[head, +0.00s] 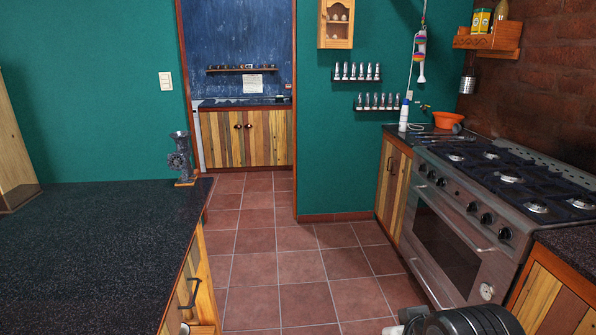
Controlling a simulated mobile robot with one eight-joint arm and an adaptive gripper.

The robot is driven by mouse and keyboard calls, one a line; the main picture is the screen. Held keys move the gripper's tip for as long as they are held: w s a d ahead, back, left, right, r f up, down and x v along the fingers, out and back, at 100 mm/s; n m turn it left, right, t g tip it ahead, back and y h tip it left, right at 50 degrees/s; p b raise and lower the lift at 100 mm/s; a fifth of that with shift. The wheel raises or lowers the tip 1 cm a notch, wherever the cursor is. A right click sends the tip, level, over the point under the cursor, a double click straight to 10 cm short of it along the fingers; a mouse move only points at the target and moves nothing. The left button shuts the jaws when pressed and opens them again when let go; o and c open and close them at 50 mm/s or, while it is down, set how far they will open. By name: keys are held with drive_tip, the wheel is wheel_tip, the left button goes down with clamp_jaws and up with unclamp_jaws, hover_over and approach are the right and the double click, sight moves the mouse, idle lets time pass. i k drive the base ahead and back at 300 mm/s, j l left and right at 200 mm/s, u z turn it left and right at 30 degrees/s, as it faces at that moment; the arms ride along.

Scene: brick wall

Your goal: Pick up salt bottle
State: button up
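No bottle can be read as salt from here. A white bottle with a blue top (403,116) stands upright on the dark counter left of the stove. Several small silvery-topped bottles stand in two wall racks, an upper rack (357,72) and a lower rack (377,102), on the green wall. Two yellow containers (481,21) and a brownish bottle (501,10) stand on a wooden shelf at the top right. Dark rounded parts of my arm show at the bottom right edge. My gripper is not in view.
A stove (470,215) with a front handle lines the right side. A dark-topped island (85,255) fills the left, with a metal grinder (181,160) at its far corner. An orange bowl (447,119) is on the back counter. Tiled floor (290,270) between is clear.

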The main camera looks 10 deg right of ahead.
sight(404, 111)
drive_tip(key=i+z, duration=0.15)
drive_tip(key=i, duration=0.4)
drive_tip(key=i+z, duration=0.15)
drive_tip(key=i, duration=0.35)
drive_tip(key=i+j+z, duration=0.15)
drive_tip(key=i, duration=0.4)
drive_tip(key=i+j+z, duration=0.15)
drive_tip(key=i, duration=0.4)
